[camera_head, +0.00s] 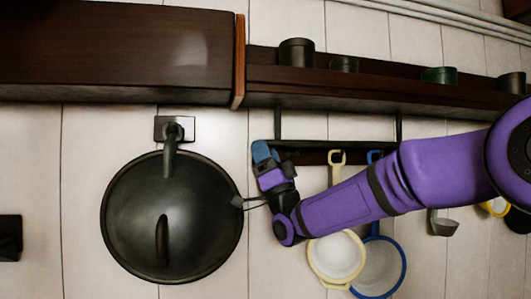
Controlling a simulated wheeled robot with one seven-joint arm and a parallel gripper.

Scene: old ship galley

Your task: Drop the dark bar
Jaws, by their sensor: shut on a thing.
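My gripper (264,156), with blue fingertips, is at the end of my purple arm, just below the wooden shelf. It is shut on the dark bar (312,157), which extends to the right from the fingers, level and close under a thin dark rail (340,143). The bar's left end is hidden by the fingers, and where bar and rail overlap they are hard to tell apart. I cannot tell whether they touch.
A large black lidded pan (195,235) hangs on the wall left of my gripper. A cream pan (338,258) and a blue-rimmed pan (382,268) hang below the rail. The shelf (390,88) above holds dark cups (297,52) and a green one (440,75).

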